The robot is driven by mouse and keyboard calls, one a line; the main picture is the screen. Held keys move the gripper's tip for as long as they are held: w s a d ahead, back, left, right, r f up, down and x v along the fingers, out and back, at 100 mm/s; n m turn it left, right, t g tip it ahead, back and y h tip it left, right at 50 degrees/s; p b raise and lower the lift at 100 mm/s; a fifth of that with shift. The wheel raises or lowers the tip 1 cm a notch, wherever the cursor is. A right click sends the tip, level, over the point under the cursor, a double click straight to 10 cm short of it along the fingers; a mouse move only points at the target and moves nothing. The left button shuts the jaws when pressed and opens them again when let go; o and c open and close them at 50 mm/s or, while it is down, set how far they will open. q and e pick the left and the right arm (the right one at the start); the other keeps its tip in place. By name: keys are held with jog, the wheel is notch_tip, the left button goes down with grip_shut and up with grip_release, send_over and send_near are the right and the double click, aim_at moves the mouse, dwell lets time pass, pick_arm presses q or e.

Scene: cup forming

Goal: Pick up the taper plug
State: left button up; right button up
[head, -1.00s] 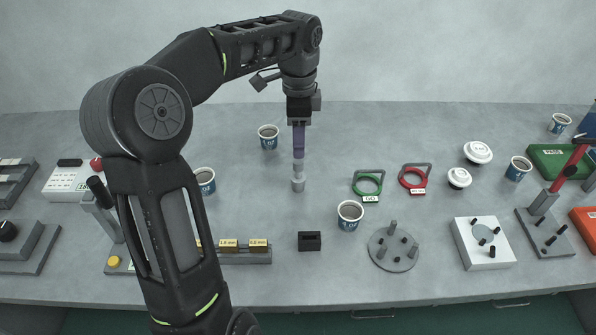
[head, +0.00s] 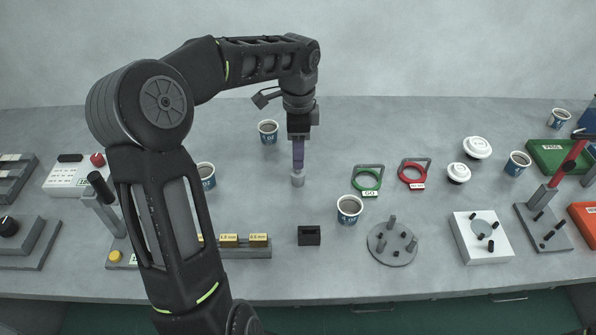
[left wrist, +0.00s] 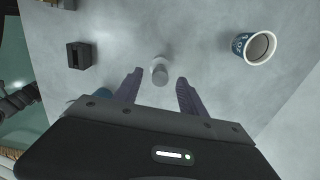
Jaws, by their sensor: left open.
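The taper plug (head: 297,180) is a small grey upright cylinder standing on the table in the head view. It also shows in the left wrist view (left wrist: 160,73), ahead of and between the purple fingers. My left gripper (head: 298,163) points straight down over the plug, and its fingers hide the plug's upper part in the head view. The left wrist view shows the left gripper (left wrist: 158,80) open, with a clear gap on both sides of the plug. I cannot tell whether the fingertips are level with the plug's top. My right gripper is not in view.
A paper cup (head: 268,131) stands behind and left of the plug, another cup (head: 349,209) in front and right. A black slotted block (head: 309,235) lies in front. A green ring gauge (head: 367,179) is to the right. Table around the plug is clear.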

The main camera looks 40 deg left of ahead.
aim_at(297, 177)
pick_arm(q)
notch_tip(297, 177, down, 3)
jog(key=shift+r, duration=0.2)
jog(key=shift+c, duration=0.2)
grip_shut()
dwell(0.6)
dwell(0.9)
